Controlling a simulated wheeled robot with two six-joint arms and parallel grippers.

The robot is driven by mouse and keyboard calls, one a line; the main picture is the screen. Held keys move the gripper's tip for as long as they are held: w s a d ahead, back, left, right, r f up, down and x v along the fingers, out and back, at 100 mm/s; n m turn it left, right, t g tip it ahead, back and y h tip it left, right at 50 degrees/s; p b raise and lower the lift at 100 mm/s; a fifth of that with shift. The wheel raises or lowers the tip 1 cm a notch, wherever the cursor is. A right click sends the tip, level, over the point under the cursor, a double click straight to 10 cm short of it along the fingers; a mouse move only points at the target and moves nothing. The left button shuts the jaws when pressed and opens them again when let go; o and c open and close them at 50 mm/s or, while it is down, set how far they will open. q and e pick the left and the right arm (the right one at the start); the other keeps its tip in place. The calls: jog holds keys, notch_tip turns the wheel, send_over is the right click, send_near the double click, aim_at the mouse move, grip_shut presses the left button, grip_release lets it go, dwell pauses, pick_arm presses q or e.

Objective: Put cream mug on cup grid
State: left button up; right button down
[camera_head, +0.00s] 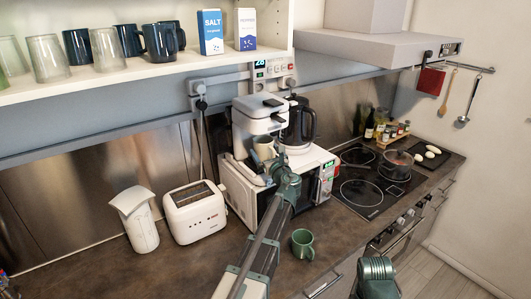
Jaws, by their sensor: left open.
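The cream mug (264,148) is upright in front of the white coffee machine (250,117), low under its head. Its lower part is partly hidden, and the cup grid under it cannot be made out clearly. My left gripper (264,172) is open at the end of the arm that reaches up from the bottom. Its fingers are just below and in front of the mug; I see nothing between them. My right gripper is not in view; only a green part of my right arm shows at the bottom right.
A white microwave (318,177) stands under my left arm. A green mug (302,244) stands near the counter's front edge. A toaster (195,212) and white jug (135,219) are to the left. A black kettle (299,124) is beside the coffee machine. The shelf (150,76) overhead holds several cups.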

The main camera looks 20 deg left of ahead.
pick_arm(q)
jog(key=v, duration=1.2)
jog(key=s+d+f+n+g+h, duration=0.3)
jog(key=s+d+f+n+g, duration=0.15)
jog(key=s+f+n, duration=0.3)
jog(key=s+d+f+n+g+h, duration=0.3)
jog(key=s+d+f+n, duration=0.35)
jog(key=f+n, duration=0.2)
jog(key=s+d+f+n+g+h, duration=0.2)
jog(key=s+d+n, duration=0.1)
jog(key=s+d, duration=0.3)
jog(key=s+d+f+n+g+h, duration=0.3)
jog(key=s+d, duration=0.3)
jog(key=s, duration=0.2)
jog(key=shift+s+d+f+n+h, duration=0.2)
jog(key=shift+d+f+n+h, duration=0.1)
jog(key=shift+d+f, duration=0.1)
